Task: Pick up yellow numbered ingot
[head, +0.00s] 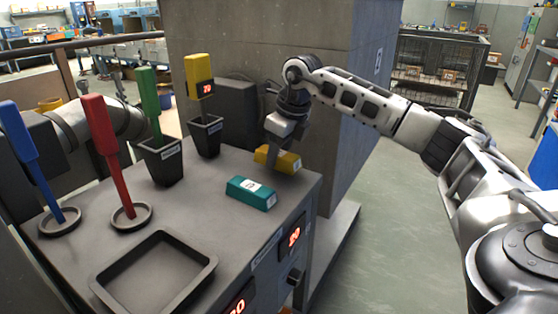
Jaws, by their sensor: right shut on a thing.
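The yellow ingot (285,161) lies at the back right of the grey workbench top, with a pale label on its right end. My right gripper (273,155) reaches down onto it from above and is shut on it. The ingot looks at or very near the bench surface; any gap under it cannot be made out. A teal ingot (251,192) with a white number label lies just in front of it. My left arm comes in at the left behind the coloured handles, and its gripper is not visible.
A black tray (154,271) sits at the bench front. Blue (25,150), red (105,140), green (150,100) and yellow (200,75) handled tools stand in holders at the left and back. A concrete block (270,45) rises behind. Floor at the right is open.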

